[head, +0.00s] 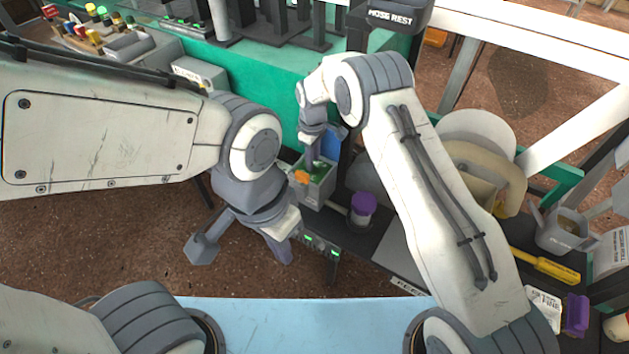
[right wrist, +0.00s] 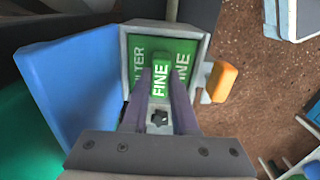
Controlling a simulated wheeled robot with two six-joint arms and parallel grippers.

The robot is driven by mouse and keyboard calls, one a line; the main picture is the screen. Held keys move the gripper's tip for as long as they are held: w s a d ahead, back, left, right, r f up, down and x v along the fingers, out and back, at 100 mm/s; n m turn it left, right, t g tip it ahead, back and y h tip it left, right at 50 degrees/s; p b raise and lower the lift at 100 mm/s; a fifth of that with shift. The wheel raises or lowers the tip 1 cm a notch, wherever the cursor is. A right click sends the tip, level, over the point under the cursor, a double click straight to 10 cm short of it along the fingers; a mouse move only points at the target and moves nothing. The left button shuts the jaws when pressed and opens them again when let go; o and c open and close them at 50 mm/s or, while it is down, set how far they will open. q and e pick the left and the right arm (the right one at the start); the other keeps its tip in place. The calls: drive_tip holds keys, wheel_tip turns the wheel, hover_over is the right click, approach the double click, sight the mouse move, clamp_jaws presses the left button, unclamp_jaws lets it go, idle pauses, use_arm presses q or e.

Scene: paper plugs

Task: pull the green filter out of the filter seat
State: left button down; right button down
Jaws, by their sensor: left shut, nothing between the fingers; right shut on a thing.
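The green filter (right wrist: 137,65) sits inside the grey square filter seat (right wrist: 207,50) in the right wrist view, with white lettering on its face. Its raised tab (right wrist: 160,80) reads FINE. My right gripper (right wrist: 160,92) is shut on this tab, one finger on each side. In the head view the green filter (head: 319,170) shows in the top of the grey seat (head: 316,192), and my right gripper (head: 313,158) reaches down to it from above. My left gripper (head: 281,254) is shut and empty, lower and to the left of the seat.
A blue panel (right wrist: 65,85) stands beside the seat, and an orange tab (right wrist: 217,82) sits on its other side. A purple-lidded jar (head: 362,208) stands right of the seat. A yellow-handled tool (head: 545,264) lies at the right. Brown floor is open at lower left.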

drive_tip(key=shift+r+p, duration=2.15)
drive_tip(key=shift+r, duration=0.85)
drive_tip(key=shift+r+p, duration=1.35)
drive_tip(key=shift+r, duration=0.15)
